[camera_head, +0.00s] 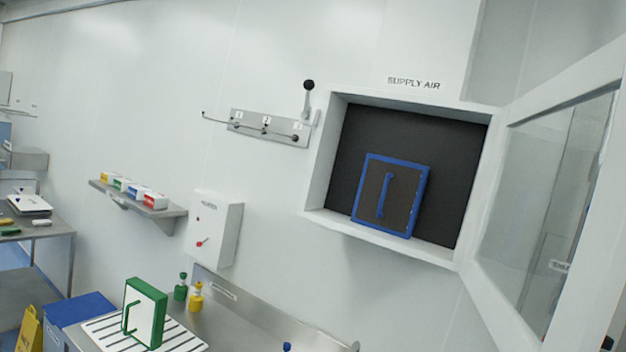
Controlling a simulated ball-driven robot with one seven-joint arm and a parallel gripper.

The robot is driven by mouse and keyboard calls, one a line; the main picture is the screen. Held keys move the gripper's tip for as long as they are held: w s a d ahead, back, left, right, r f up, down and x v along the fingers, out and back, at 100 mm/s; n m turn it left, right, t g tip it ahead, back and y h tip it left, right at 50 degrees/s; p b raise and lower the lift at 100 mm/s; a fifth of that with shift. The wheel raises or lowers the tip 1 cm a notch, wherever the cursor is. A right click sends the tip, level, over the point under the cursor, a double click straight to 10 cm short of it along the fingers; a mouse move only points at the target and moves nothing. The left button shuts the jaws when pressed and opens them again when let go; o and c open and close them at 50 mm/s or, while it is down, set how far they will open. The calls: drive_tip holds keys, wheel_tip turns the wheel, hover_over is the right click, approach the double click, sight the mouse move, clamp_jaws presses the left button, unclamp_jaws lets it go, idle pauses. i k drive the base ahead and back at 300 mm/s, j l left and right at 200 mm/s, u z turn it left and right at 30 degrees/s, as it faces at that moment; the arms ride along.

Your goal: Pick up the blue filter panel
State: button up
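The blue filter panel (403,193) stands in the open wall box (318,187) under the words "SUPPLY AIR". It has a blue frame, a dark face and a blue upright handle (383,195). It leans a little against the dark back of the box. The box's glazed door (492,228) is swung open to the right. My gripper is not in view, so its state and its place relative to the panel do not show.
A green-framed panel (158,318) stands on a striped rack (105,333) on the steel bench, near green (181,290) and yellow (196,297) bottles. A hook rail (268,128), a shelf with small boxes (140,198) and a grey control box (217,228) are on the wall.

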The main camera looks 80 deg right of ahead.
sight(389, 196)
drive_tip(key=i+z, duration=0.3)
drive_tip(key=i, duration=0.25)
drive_tip(key=i+j+z, duration=0.1)
drive_tip(key=i+z, duration=0.25)
drive_tip(key=i, duration=0.15)
drive_tip(key=i+j+z, duration=0.3)
drive_tip(key=i, duration=0.2)
drive_tip(key=i+l+z, duration=0.1)
drive_tip(key=z, duration=0.3)
drive_tip(key=i+z, duration=0.5)
drive_tip(key=z, duration=0.3)
drive_tip(key=i+z, duration=0.2)
drive_tip(key=z, duration=0.2)
drive_tip(key=i+z, duration=0.35)
drive_tip(key=k, duration=0.1)
